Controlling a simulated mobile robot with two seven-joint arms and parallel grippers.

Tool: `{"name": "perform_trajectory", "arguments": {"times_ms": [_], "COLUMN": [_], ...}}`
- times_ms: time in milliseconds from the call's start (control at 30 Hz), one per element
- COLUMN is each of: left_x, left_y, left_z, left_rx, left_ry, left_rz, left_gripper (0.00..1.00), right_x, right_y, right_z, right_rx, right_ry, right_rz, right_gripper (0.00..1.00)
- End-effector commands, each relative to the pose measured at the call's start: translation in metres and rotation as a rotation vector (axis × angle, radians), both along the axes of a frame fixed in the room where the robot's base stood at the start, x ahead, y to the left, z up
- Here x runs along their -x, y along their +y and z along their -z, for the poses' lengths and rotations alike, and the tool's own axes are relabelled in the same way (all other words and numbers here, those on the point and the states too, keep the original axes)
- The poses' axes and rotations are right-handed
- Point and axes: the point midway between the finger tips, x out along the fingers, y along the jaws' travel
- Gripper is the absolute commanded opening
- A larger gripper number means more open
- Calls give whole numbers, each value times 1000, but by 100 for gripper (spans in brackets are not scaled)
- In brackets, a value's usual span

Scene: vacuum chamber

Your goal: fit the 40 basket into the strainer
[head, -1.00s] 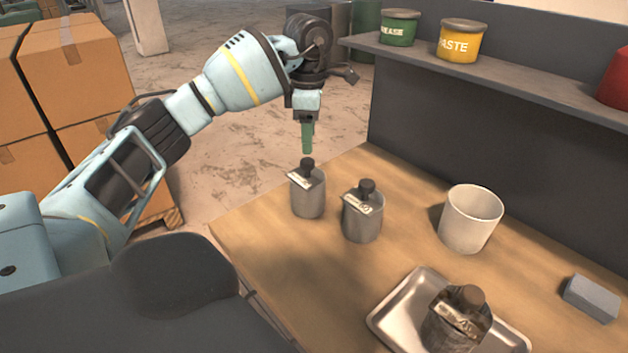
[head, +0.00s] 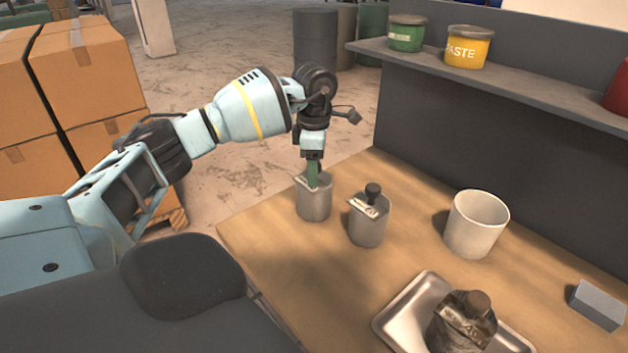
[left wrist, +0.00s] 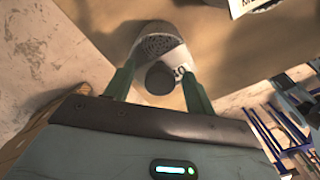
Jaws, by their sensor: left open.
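A grey metal canister (head: 314,206) with a dark knob and a pale tag stands upright at the table's left end. My left gripper (head: 313,183) is right over it, pointing down, open. In the left wrist view my left gripper's (left wrist: 158,70) green fingers stand on either side of the black knob (left wrist: 160,79). The canister's perforated top and part of its tag show there; I cannot read the number surely. A second, similar canister (head: 369,230) stands to its right. A darker, stained vessel (head: 460,328) with a brown knob and tag sits in the tray. I cannot tell which is the strainer.
The metal tray (head: 395,322) is at the front. A white cup (head: 476,224) stands near the dark back panel, and a grey block (head: 597,305) lies at the right. A shelf (head: 500,82) above holds tins. The table middle is clear.

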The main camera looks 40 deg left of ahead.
Motion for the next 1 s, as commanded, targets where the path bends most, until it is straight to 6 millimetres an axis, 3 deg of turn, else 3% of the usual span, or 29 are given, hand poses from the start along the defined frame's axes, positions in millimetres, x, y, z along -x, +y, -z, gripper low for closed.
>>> {"name": "perform_trajectory", "arguments": {"times_ms": [100,500,1000], "left_x": [0,0,-1], "left_y": [0,0,0], "left_z": [0,0,-4], "left_rx": [0,0,2], "left_ry": [0,0,-3], "left_rz": [0,0,0], "left_gripper": [52,0,0], "right_x": [1,8,6], "right_y": [0,0,-1], "right_z": [0,2,2], "right_rx": [0,1,2], "right_ry": [1,16,12], "right_rz": [0,0,-2], "right_gripper": [36,36,36]}}
